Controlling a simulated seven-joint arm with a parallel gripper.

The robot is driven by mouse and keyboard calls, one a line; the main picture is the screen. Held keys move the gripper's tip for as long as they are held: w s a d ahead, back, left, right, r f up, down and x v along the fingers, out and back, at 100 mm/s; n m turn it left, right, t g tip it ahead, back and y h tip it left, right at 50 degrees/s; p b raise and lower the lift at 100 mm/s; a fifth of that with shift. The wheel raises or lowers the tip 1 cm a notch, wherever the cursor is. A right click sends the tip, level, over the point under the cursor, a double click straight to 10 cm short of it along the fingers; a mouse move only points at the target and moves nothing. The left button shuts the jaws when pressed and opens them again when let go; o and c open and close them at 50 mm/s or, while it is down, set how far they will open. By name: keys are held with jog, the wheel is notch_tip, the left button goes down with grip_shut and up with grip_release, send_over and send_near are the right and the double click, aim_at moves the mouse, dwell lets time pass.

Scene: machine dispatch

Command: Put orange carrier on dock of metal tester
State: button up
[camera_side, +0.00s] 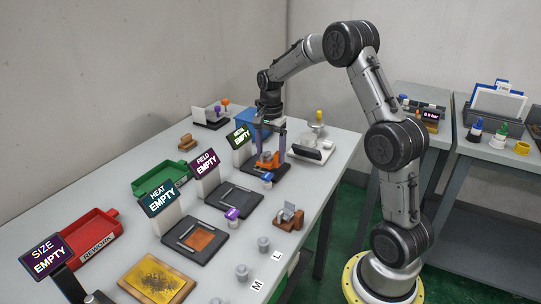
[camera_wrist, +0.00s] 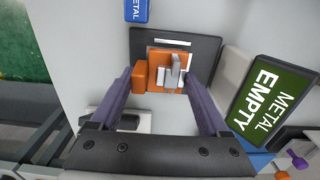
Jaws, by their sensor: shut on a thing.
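The orange carrier (camera_side: 267,161) is between the fingers of my gripper (camera_side: 270,150) and bears a grey metal part. In the wrist view the orange carrier (camera_wrist: 141,82) shows between the purple fingers of my gripper (camera_wrist: 160,76), which is shut on it. The carrier is over the dark dock (camera_wrist: 205,50) of the metal tester and hides part of it; I cannot tell whether it touches the dock. The metal tester's green sign (camera_wrist: 275,98) reads METAL EMPTY, and it also shows in the side view (camera_side: 241,137). A blue METAL block (camera_wrist: 137,10) is beside the dock.
FIELD (camera_side: 205,165), HEAT (camera_side: 163,197) and SIZE (camera_side: 48,256) stations stand nearer along the table. A green tray (camera_side: 150,184) and a red REWORK tray (camera_side: 85,243) lie on the left. A white-and-black device (camera_side: 306,152) stands right of the dock.

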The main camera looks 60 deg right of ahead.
jog(key=shift+f, duration=0.55)
jog(key=shift+f, duration=0.15)
jog(key=o, duration=1.5)
